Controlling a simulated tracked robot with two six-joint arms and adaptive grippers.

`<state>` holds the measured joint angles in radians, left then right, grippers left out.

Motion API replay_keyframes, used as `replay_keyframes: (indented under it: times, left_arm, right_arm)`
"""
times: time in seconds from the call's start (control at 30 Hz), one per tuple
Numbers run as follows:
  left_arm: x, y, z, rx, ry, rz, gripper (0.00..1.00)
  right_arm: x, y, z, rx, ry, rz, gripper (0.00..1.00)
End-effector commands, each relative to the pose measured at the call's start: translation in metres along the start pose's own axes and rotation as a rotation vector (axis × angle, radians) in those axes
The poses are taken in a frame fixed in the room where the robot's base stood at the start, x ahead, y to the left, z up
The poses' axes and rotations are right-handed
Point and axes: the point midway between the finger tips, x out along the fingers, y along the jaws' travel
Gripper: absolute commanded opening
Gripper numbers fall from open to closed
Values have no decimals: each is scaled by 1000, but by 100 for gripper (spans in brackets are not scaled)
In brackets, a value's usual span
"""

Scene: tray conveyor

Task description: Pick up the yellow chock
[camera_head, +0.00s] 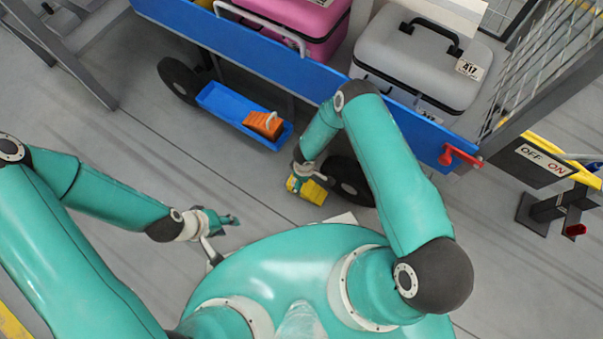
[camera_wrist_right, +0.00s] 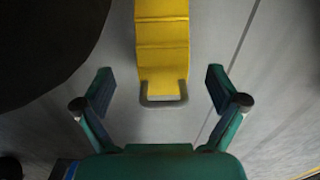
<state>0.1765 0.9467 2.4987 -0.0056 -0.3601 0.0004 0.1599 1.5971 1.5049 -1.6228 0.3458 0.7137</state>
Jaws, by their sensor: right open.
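The yellow chock (camera_head: 307,190) is on the grey floor beside a dark cart wheel. In the right wrist view the chock (camera_wrist_right: 163,45) is a stepped yellow block with a grey loop handle at its near end. My right gripper (camera_wrist_right: 160,82) is open; its two fingers are spread to either side of the handle, with clear gaps and no visible touch. In the head view the right gripper (camera_head: 303,177) partly covers the chock. My left gripper (camera_head: 232,219) is at the left, away from the chock, holding nothing visible; its jaw opening is unclear.
The blue cart (camera_head: 240,58) carries a pink case (camera_head: 300,18) and a grey case (camera_head: 405,60). A blue tray (camera_head: 222,104) below holds an orange chock (camera_head: 265,123). The dark wheel (camera_head: 350,180) is close to the right gripper. An OFF/ON sign (camera_head: 543,164) stands right.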

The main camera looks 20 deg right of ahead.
Motion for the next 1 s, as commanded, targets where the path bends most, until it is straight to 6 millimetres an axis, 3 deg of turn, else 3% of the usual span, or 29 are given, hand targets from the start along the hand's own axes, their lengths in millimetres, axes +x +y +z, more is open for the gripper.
replay_keyframes:
  times: [0.33, 0.63, 1.0]
  left_arm:
    - [26, -9, 0, 0, 0, 0, 39]
    - [26, -9, 0, 0, 0, 0, 39]
    - [26, -9, 0, 0, 0, 0, 39]
  right_arm:
    - [47, -4, 0, 1, 0, 0, 96]
    - [49, -4, 1, 1, 0, 0, 96]
    - [49, -4, 1, 1, 0, -1, 34]
